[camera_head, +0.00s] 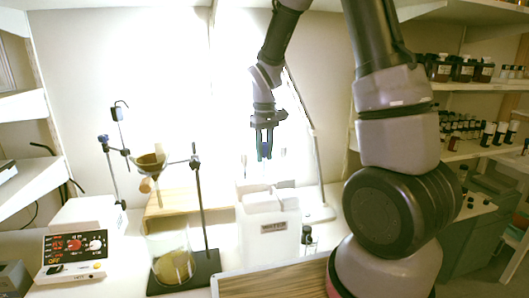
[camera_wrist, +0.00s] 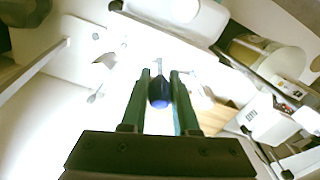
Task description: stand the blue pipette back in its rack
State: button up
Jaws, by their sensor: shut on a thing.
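My gripper (camera_head: 264,148) is in the upper middle of the head view, pointing down above the white bin and apart from it. Its fingers are shut on the blue pipette (camera_head: 265,151), which shows only as a dark blue piece between them. In the wrist view the gripper (camera_wrist: 160,78) has the pipette's rounded blue end (camera_wrist: 158,93) between its two green fingers. The rest of the pipette is hidden or washed out by glare. A slim pale stand (camera_head: 319,170) with a flat base is right of the bin; I cannot tell whether it is the rack.
The white labelled bin (camera_head: 270,228) stands below my gripper. Left of it are a clamp stand (camera_head: 200,215), a funnel (camera_head: 151,162), a glass beaker (camera_head: 172,262) and a control box (camera_head: 75,247). Shelves with several bottles (camera_head: 465,70) are at the right.

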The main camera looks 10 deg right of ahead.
aim_at(264, 142)
jog(key=shift+f, duration=0.9)
jog(key=o, duration=0.8)
jog(key=shift+c, duration=0.2)
jog(key=shift+r, duration=2.5)
jog(key=shift+r, duration=2.5)
